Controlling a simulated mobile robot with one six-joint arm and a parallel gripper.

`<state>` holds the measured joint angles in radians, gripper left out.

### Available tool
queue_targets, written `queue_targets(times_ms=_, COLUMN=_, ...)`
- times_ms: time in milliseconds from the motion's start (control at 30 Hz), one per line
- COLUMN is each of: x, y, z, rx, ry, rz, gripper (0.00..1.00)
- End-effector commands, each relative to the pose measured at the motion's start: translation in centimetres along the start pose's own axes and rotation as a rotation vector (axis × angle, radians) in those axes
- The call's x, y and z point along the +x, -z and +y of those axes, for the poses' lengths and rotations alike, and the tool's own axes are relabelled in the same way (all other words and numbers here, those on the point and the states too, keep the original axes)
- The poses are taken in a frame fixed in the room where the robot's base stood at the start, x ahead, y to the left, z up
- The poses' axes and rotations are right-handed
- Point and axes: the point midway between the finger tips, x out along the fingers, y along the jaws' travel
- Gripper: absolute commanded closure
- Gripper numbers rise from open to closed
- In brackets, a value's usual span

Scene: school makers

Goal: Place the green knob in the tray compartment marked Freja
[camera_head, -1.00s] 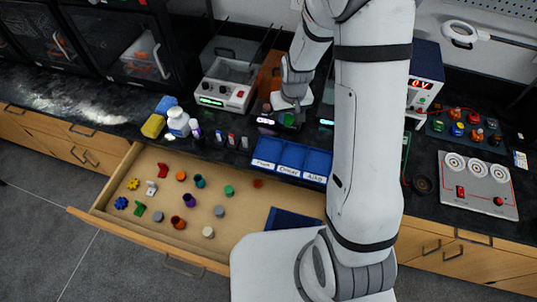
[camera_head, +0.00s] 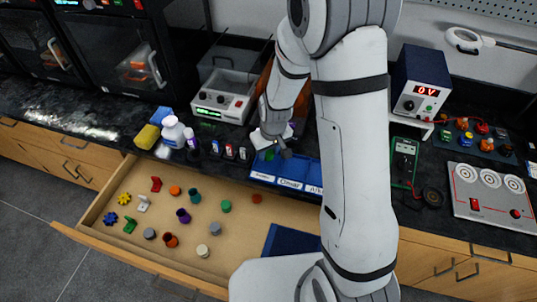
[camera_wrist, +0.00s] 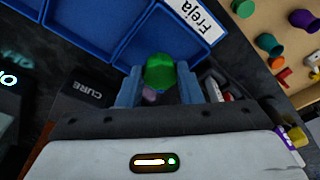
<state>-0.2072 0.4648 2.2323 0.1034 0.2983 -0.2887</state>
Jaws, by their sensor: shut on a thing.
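My gripper (camera_wrist: 160,90) is shut on a green knob (camera_wrist: 160,72), which sits between its two blue fingers in the wrist view. The blue tray (camera_head: 312,172) stands on the black worktop behind the drawer. Its Freja compartment (camera_wrist: 160,40), with a white label (camera_wrist: 193,20), lies just beyond the knob in the wrist view. In the head view, my gripper (camera_head: 272,146) is at the tray's left end, and the knob shows as a small green patch (camera_head: 269,155) over that end compartment. The knob's height above the compartment floor is hard to tell.
The open wooden drawer (camera_head: 175,240) in front holds several coloured knobs and parts, including another green knob (camera_head: 226,206). Small bottles (camera_head: 229,152) stand left of the tray. A multimeter (camera_head: 403,160) and power supply (camera_head: 419,85) stand to the right.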

Motion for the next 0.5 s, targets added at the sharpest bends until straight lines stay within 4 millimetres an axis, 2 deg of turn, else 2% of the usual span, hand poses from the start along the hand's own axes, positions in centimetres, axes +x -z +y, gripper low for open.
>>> queue_targets(times_ms=33, x=0.8, y=-0.2, z=0.0, rx=0.001, ry=0.001, rz=-0.005, gripper=0.89)
queue_targets(times_ms=167, x=2.0, y=-0.3, z=0.0, rx=0.001, ry=0.000, rz=-0.002, gripper=0.89)
queue_targets(times_ms=500, x=2.4, y=-0.4, z=0.1, rx=0.002, ry=0.000, rz=0.000, gripper=0.89)
